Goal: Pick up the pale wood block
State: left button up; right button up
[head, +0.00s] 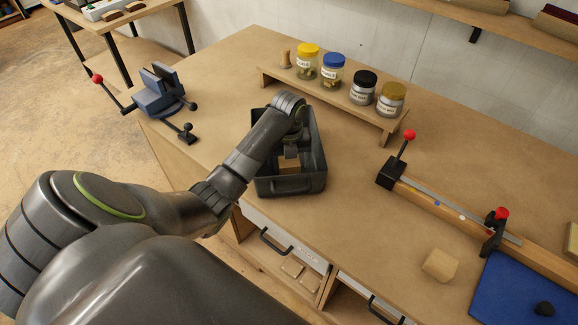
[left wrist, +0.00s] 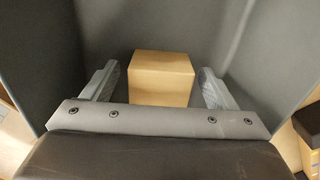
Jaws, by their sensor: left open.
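A pale wood block (left wrist: 161,80) sits inside a dark grey bin. In the left wrist view it stands between the two fingers of my left gripper (left wrist: 158,85), with a gap on each side. My left gripper is open and reaches down into the bin. In the head view the block (head: 289,165) shows in part below the gripper (head: 291,150), and my wrist hides some of it. Another pale wood block (head: 440,265) lies on the bench at the lower right, apart from the gripper. My right gripper is not in view.
The bin (head: 291,186) has high walls close around my left gripper. A low wooden riser (head: 330,100) with several jars stands behind it. A blue vise (head: 158,92) is at the left. A clamp rail (head: 445,205) and a blue mat (head: 515,290) are at the right.

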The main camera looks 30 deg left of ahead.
pick_arm(q)
jog(key=shift+c, duration=0.4)
jog(key=c, duration=1)
jog(key=shift+r, duration=0.1)
jog(key=shift+r, duration=0.3)
notch_tip(320, 180, up, 5)
jog(key=shift+r+p, duration=0.2)
jog(key=shift+p, duration=0.55)
notch_tip(320, 180, up, 3)
jog(key=p, duration=0.3)
jog(key=shift+r+p, duration=0.2)
jog(key=shift+p, duration=0.1)
